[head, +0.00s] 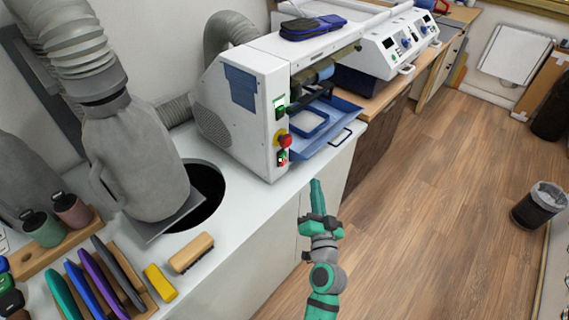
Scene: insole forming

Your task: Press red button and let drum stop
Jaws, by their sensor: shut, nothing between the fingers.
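The red button (284,140) is a round knob on a yellow base, on the narrow front end panel of the white machine (237,110). A green switch (280,106) sits above it, and a small red and green switch (283,157) sits just below it. The drum (325,70) shows partly in the machine's opening above a blue tray; whether it turns cannot be told from one frame. My gripper (316,186) is shut and empty, pointing up in the picture. It is below and to the right of the red button, apart from it, in front of the cabinet.
A dark opening (205,195) in the white worktop (240,215) lies left of the machine, beside a grey hose and bag. A wooden brush (192,252), a yellow block (160,283) and several coloured insoles lie at lower left.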

